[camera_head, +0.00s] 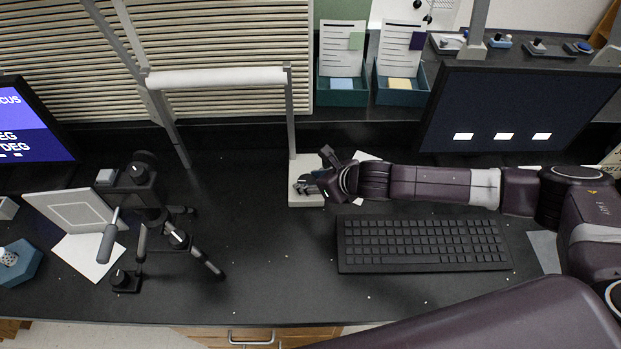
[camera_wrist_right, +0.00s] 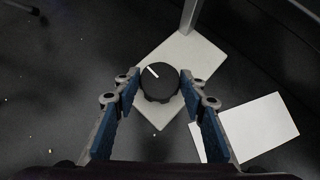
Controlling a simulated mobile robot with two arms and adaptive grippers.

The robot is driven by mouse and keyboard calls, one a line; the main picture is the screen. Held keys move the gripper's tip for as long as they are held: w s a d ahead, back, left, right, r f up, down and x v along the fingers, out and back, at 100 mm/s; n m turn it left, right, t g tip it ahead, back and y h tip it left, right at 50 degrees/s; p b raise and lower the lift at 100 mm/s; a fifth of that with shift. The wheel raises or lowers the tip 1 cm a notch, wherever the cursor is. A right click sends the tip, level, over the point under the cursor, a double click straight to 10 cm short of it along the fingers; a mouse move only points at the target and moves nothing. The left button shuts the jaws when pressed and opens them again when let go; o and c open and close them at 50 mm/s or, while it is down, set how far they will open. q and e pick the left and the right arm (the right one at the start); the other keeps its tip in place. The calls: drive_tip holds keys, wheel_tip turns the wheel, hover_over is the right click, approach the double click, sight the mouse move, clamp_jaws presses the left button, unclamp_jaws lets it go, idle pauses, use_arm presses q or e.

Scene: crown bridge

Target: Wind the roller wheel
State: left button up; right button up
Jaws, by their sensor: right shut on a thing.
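The roller wheel, a dark ribbed knob (camera_wrist_right: 159,83) with a white pointer mark toward the upper left, stands on a white base plate (camera_wrist_right: 196,57) in the right wrist view. My right gripper (camera_wrist_right: 161,92) is around the knob, with its blue-padded fingers shut on its two sides. In the head view, my right gripper (camera_head: 312,184) reaches in from the right over the base plate (camera_head: 305,164) and partly hides the knob. A white roller (camera_head: 215,77) spans the frame above, joined to a post (camera_head: 290,110) rising from the plate. My left gripper is not in view.
A black keyboard (camera_head: 422,243) lies just below my right arm, with a monitor (camera_head: 515,110) behind it. A tripod-like device (camera_head: 150,200) and white panel (camera_head: 75,218) stand at left. The black desk (camera_head: 260,265) is clear between device and keyboard. A white card (camera_wrist_right: 258,125) lies beside the plate.

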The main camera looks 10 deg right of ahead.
drive_tip(key=m+h+p, duration=0.1)
drive_tip(key=m, duration=0.1)
drive_tip(key=m+h+p, duration=0.2)
drive_tip(key=a+m+t+h+p, duration=0.1)
drive_tip(key=m+p, duration=0.1)
drive_tip(key=shift+s+r+h, duration=0.1)
drive_tip(key=shift+r+h, duration=0.2)
drive_tip(key=m+h+p, duration=0.2)
drive_tip(key=m, duration=0.1)
drive_tip(key=shift+a+f+m+h, duration=0.1)
drive_tip(key=shift+m+h, duration=0.3)
drive_tip(key=shift+a+m+g+h+p, duration=0.1)
drive_tip(key=shift+m+g+h+p, duration=0.4)
drive_tip(key=shift+m, duration=0.4)
drive_tip(key=shift+f+m+g+h, duration=0.15)
drive_tip(key=shift+m+g+h, duration=0.15)
drive_tip(key=shift+m+h, duration=0.5)
drive_tip(key=m, duration=0.1)
drive_tip(key=m+g+h+b, duration=0.1)
drive_tip(key=m, duration=0.1)
drive_tip(key=shift+w+g+b, duration=0.25)
drive_tip(key=shift+g+b, duration=0.05)
drive_tip(key=shift+m+g+h+b, duration=0.4)
drive_tip(key=shift+m+h, duration=0.1)
drive_tip(key=shift+m, duration=0.2)
